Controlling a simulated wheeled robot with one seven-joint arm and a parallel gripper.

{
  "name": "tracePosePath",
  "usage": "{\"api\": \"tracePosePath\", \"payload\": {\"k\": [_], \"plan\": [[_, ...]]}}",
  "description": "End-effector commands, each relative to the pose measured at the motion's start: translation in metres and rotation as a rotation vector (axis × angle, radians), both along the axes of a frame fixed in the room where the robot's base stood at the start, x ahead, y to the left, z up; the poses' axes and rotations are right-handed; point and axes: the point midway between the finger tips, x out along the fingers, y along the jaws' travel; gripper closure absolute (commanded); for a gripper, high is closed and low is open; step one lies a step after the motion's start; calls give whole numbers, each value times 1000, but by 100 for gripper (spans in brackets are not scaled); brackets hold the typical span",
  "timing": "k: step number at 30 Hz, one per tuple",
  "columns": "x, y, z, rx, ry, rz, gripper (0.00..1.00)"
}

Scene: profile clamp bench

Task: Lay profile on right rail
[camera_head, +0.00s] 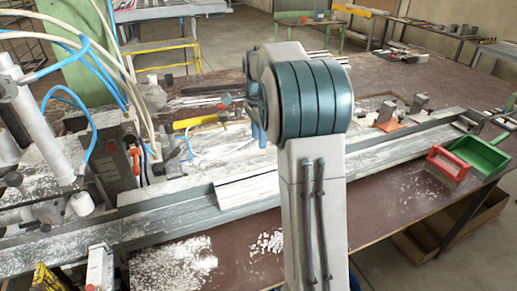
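A long grey metal rail (400,147) runs across the bench from lower left to upper right. A short pale profile-like piece (248,190) lies along the rail at the middle, just left of my arm. Its right end is hidden behind my arm, so I cannot tell its full length. More thin pale strips (212,143) lie on the bench behind the rail. My arm stands upright in front of the bench and covers the middle of the view. My gripper does not show, and I cannot tell what it holds.
A clamp machine (108,160) with hoses stands at the left. Small blocks with orange bases (388,118) stand behind the rail. The brown tabletop (395,205) in front right is mostly clear.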

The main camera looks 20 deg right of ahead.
Motion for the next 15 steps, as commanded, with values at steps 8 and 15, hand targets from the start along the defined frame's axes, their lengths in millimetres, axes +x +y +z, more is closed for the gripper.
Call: {"api": "tracePosePath", "payload": {"k": [8, 15], "plan": [[-38, 25, 23, -6, -43, 224, 60], [-120, 67, 34, -43, -116, 684, 60]]}}
